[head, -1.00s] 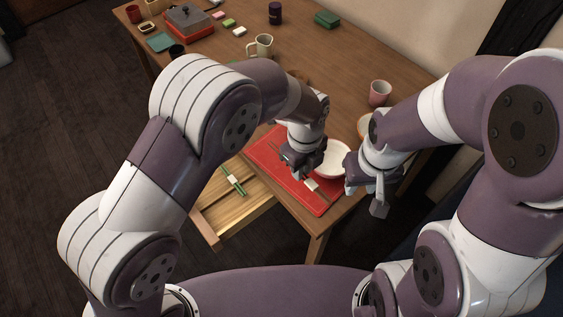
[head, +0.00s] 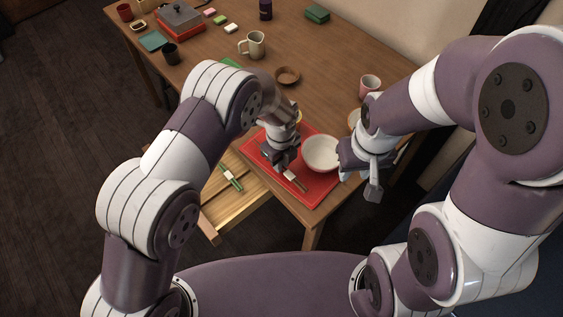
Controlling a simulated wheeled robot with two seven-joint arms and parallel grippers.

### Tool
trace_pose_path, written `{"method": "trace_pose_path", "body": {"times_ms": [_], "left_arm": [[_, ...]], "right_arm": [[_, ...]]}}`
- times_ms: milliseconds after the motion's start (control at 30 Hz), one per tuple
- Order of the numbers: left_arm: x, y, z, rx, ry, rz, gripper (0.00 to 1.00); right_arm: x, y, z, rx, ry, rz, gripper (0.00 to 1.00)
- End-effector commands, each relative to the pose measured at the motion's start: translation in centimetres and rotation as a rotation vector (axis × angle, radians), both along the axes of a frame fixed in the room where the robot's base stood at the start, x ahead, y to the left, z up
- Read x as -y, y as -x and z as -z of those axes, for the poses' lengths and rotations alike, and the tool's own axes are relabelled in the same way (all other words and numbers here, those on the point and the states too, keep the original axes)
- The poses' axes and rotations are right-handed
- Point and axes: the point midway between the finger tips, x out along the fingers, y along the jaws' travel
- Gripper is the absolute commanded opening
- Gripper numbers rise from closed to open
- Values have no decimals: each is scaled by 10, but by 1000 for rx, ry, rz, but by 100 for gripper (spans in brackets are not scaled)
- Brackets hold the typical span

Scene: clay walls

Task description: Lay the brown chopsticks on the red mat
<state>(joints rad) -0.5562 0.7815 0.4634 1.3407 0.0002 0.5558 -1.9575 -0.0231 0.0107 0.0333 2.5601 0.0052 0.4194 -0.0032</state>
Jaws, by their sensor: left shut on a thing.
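The brown chopsticks (head: 299,184), with a pale band, stick out from under my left gripper (head: 279,167) toward the lower right. My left gripper is shut on them, low over the red mat (head: 318,190); its fingers hide their far part. I cannot tell whether the chopsticks touch the mat. The mat lies at the table's near corner and carries a white bowl (head: 320,152) to the right of the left gripper. My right gripper (head: 359,178) is beside the bowl's right side, near the table edge; its fingers are not clear.
An open wooden drawer (head: 241,205) at the table's near side holds green chopsticks (head: 231,177). A pink cup (head: 370,84), a brown dish (head: 288,75) and a cream mug (head: 252,45) stand farther back.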

Motion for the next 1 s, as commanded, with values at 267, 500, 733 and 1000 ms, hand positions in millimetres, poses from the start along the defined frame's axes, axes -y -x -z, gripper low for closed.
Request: {"method": "trace_pose_path", "body": {"times_ms": [267,500,733,1000], "left_arm": [[1,0,18,2,1,0,0],[1,0,22,1,0,0,21],[1,0,21,1,1,0,43],[2,-1,1,5,3,0,43]], "right_arm": [[0,0,-2,0,0,0,36],[0,0,2,0,0,0,36],[0,0,1,0,0,0,36],[0,0,-1,0,0,0,36]]}}
